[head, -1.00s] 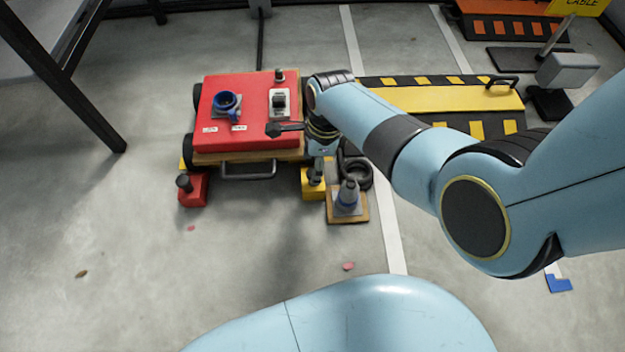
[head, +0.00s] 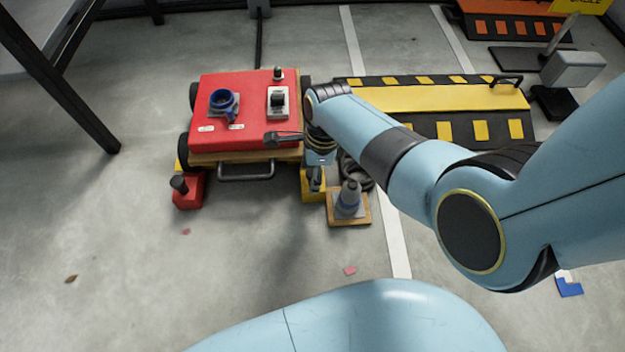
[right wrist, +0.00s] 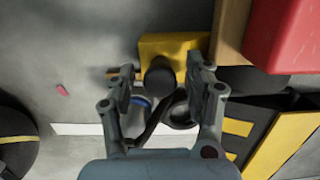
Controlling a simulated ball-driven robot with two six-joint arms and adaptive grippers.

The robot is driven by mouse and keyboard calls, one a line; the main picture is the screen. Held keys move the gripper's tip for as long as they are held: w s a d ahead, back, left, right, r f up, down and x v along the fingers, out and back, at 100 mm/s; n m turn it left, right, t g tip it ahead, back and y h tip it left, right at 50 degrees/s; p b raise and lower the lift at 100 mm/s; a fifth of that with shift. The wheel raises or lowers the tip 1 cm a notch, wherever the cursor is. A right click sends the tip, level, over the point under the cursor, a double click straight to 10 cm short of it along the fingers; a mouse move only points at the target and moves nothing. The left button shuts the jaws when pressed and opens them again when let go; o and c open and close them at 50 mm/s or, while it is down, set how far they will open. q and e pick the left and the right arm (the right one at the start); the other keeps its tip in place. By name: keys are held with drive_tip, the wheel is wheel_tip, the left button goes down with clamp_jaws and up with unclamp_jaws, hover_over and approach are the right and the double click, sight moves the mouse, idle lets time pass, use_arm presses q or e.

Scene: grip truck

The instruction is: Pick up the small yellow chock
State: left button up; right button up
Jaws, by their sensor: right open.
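The small yellow chock (head: 310,195) sits on the floor at the front right corner of the red cart. It also shows in the right wrist view (right wrist: 174,44), with an upright black knob (right wrist: 160,79) on it. My right gripper (head: 317,178) is over the chock and partly hides it in the head view. In the right wrist view, the open fingers of my right gripper (right wrist: 160,72) stand on either side of the knob, with visible gaps. My left gripper is not in view.
The red cart (head: 240,85) stands just behind the chock. A red chock (head: 189,194) sits at its front left. A grey-blue cone on a wooden base (head: 349,219) and a black coil (head: 357,168) are close on the right. A yellow-black ramp (head: 440,98) lies beyond.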

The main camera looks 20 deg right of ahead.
drive_tip(key=shift+c, duration=0.3)
clamp_jaws()
idle(0.4)
